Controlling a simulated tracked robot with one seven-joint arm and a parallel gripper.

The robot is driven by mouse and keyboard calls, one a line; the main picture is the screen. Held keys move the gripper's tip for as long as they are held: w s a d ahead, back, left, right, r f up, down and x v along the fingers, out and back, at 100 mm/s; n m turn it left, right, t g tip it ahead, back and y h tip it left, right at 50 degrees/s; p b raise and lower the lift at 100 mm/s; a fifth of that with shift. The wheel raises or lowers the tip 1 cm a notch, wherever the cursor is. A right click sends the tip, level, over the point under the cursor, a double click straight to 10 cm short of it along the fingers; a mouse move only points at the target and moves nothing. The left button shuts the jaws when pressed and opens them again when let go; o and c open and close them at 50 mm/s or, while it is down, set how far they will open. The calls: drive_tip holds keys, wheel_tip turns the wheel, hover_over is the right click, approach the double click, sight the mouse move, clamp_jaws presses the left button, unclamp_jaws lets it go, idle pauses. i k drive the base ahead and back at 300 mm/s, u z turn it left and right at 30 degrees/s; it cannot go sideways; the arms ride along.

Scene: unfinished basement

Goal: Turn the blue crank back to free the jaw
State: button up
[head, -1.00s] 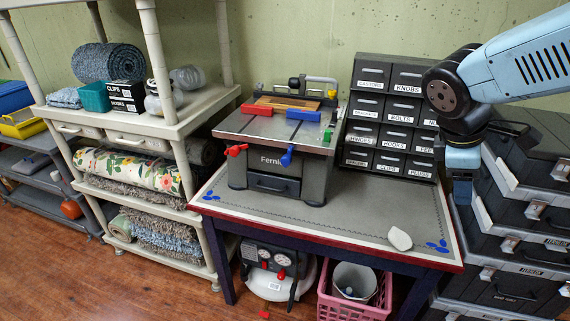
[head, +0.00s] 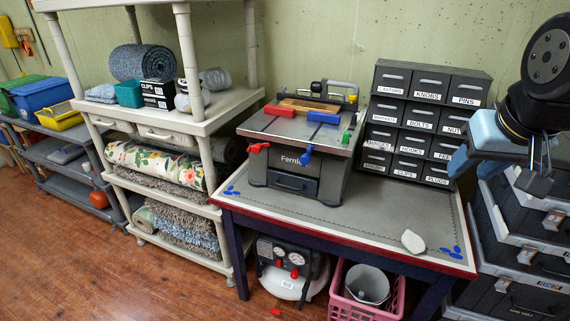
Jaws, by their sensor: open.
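The blue crank (head: 305,153) is on the front of a small grey bench machine (head: 281,159), right of a red crank (head: 258,147). On the machine's top, a red block (head: 279,111) and a blue block (head: 323,117) sit beside a wooden piece (head: 303,105); I cannot tell which part is the jaw. My gripper (head: 460,165) is in the air at the right, well apart from the crank, in front of the drawer cabinet. It is open, and I see nothing held in it.
The machine stands on a grey-topped workbench (head: 375,210) with a pale stone-like lump (head: 413,241) near its front edge. A labelled drawer cabinet (head: 418,122) stands right of the machine. Black cases (head: 520,265) are stacked at the right, and a cream shelf (head: 215,113) stands at the left.

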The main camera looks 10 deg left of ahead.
sight(305, 159)
drive_tip(key=u, duration=0.4)
drive_tip(key=k, duration=0.85)
drive_tip(key=z, duration=0.3)
drive_tip(key=i, duration=0.5)
drive_tip(key=u, duration=0.1)
